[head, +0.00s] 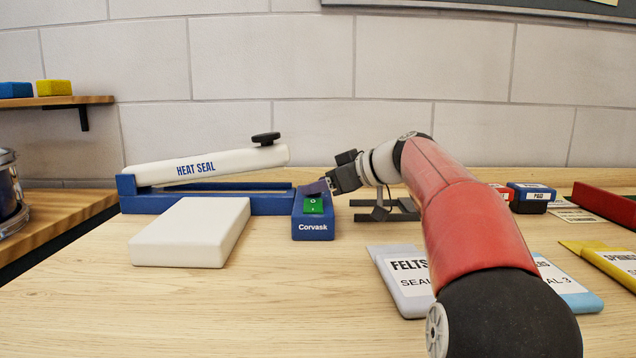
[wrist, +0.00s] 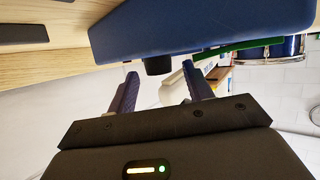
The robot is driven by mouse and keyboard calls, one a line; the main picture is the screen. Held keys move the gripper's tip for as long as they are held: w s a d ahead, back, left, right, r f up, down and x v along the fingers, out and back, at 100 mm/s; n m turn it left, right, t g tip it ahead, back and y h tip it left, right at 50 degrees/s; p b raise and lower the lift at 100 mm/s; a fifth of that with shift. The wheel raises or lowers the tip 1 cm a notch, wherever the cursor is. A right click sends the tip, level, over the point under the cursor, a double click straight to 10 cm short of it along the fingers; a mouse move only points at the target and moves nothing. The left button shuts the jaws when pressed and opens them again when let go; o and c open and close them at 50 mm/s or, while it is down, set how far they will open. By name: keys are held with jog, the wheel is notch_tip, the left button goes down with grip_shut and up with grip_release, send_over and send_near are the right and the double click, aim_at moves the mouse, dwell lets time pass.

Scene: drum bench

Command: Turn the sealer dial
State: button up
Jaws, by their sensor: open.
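The heat sealer has a blue base (head: 270,203), a raised white arm marked HEAT SEAL (head: 215,166) and a blue control box marked Corvask (head: 313,229). A green switch (head: 313,205) shows on the box. In the wrist view, a short black dial (wrist: 158,66) sticks out from the blue box (wrist: 200,25); I cannot make it out in the head view. My gripper (head: 318,187) is at the box's top right in the head view. In the wrist view, its open fingers (wrist: 160,75) lie either side of the dial in the picture; contact is not visible.
A white block (head: 190,232) lies in front of the sealer. A dark metal stand (head: 385,212) is right of the box. Packets marked FELTS (head: 405,280) and others lie under and beside my arm. The bench front left is clear.

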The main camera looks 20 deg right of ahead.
jog(key=shift+w+a+f, duration=0.2)
jog(key=shift+w+a, duration=0.05)
jog(key=shift+w, duration=0.15)
jog(key=shift+c, duration=0.4)
jog(key=c, duration=0.9)
